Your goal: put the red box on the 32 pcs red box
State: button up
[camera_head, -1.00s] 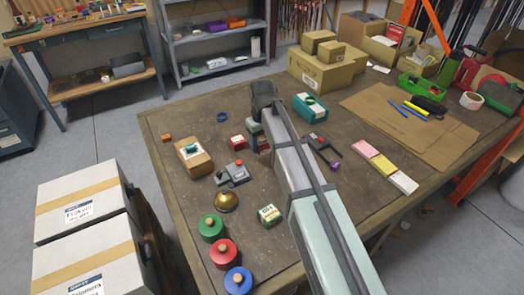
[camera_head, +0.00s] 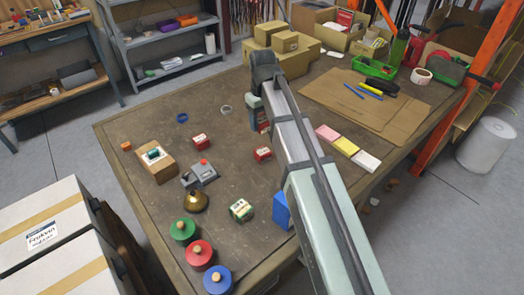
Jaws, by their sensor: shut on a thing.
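My gripper (camera_head: 257,118) hangs over the middle of the table, at the far end of my arm. It is shut on a red box (camera_head: 264,127), of which only a sliver shows beside the arm. Its fingers are mostly hidden. Two more small red boxes with white labels stand on the table: one (camera_head: 200,141) to the left of the gripper, one (camera_head: 263,153) nearer the camera, just below it in the picture. Their print is too small to read, so I cannot tell which is the 32 pcs one.
Left of the red boxes are a cardboard box (camera_head: 157,160), a grey device (camera_head: 200,175) and a brass dome (camera_head: 195,201). A green-white box (camera_head: 241,210) and a blue box (camera_head: 282,210) stand nearer. Cartons (camera_head: 285,55) stand at the back. My arm hides part of the table.

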aim_at(262, 151)
jog(key=shift+s+f+n, duration=0.1)
jog(key=shift+s+n, duration=0.05)
jog(key=shift+n, duration=0.25)
jog(key=shift+d+f, duration=0.1)
jog(key=shift+f, duration=4.85)
jog(key=o, duration=1.1)
jog(key=shift+f, duration=0.1)
notch_tip(262, 151, up, 12)
jog(key=shift+r, duration=0.15)
